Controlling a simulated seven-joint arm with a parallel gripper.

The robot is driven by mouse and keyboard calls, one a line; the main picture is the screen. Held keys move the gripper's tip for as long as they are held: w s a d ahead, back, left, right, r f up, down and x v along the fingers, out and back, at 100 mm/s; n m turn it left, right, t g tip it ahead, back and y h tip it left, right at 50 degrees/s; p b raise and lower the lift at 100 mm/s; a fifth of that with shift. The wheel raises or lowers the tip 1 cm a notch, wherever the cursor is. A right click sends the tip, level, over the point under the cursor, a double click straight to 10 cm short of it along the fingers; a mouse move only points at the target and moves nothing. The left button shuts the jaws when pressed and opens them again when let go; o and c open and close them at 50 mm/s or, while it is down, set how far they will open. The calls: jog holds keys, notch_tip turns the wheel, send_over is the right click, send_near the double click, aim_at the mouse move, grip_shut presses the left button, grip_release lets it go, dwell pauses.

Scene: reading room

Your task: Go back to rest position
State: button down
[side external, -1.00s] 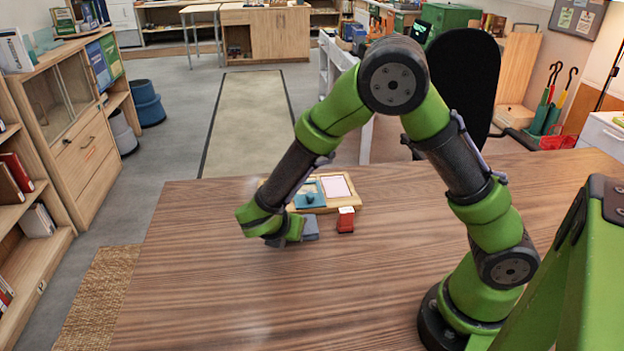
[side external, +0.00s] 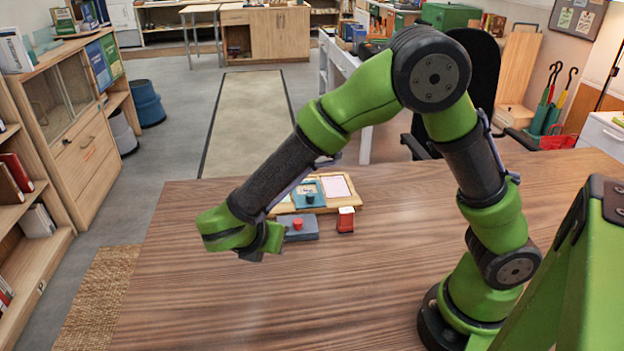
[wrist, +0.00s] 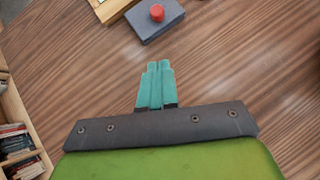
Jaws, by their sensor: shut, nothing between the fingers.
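My gripper (side external: 252,254) is above the table, to the left of and nearer than a grey-blue box with a red knob. In the wrist view its two teal fingers (wrist: 158,83) are pressed together with nothing between them. Only bare table shows around the fingertips. The grey-blue box (side external: 306,233) lies flat on the table, its red knob (side external: 298,224) on top. The box also shows in the wrist view (wrist: 172,24), ahead of the fingers and apart from them. In the side view, my wrist hides part of the gripper.
A red block with a white top (side external: 346,222) stands right of the box. Behind is a wooden tray (side external: 323,208) with a teal piece (side external: 308,195) and a pink-edged card (side external: 336,187). The wooden table (side external: 290,315) is clear in front. A bookshelf (side external: 60,130) stands at the left.

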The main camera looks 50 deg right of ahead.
jog(key=s+d+r+m+t+y, duration=0.2)
jog(key=s+r+m+y, duration=0.3)
jog(key=m, duration=0.7)
jog(key=s+d+r+m+t+y, duration=0.2)
jog(key=s+d+r+m+y, duration=0.3)
jog(key=m, duration=0.8)
notch_tip(320, 180, up, 5)
jog(key=s, duration=0.3)
jog(key=shift+d+r+m, duration=0.15)
jog(key=shift+r+m, duration=0.05)
jog(key=shift+m, duration=0.1)
